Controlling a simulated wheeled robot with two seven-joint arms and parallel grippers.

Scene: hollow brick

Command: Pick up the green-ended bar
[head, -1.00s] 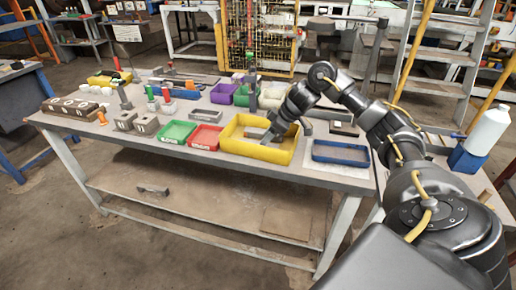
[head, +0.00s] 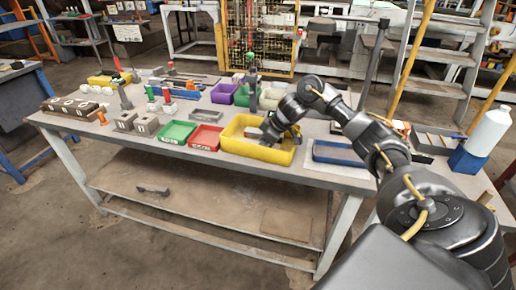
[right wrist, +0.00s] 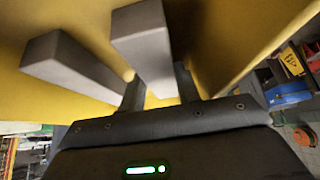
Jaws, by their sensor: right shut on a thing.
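My right gripper (head: 266,136) reaches down into the yellow tray (head: 262,152) in the head view. In the right wrist view the tray's yellow walls fill much of the picture. There my right gripper (right wrist: 158,92) is shut on a grey bar (right wrist: 143,42), which stands out between its fingers. A second grey bar (right wrist: 72,66) lies beside it on the left. No green end shows on either bar, so I cannot tell whether the held one is the green-ended bar. My left gripper is not in view.
Green (head: 176,133) and red (head: 206,138) trays stand left of the yellow tray. Purple and green bins and upright posts stand behind. A white bottle (head: 488,132) stands at far right.

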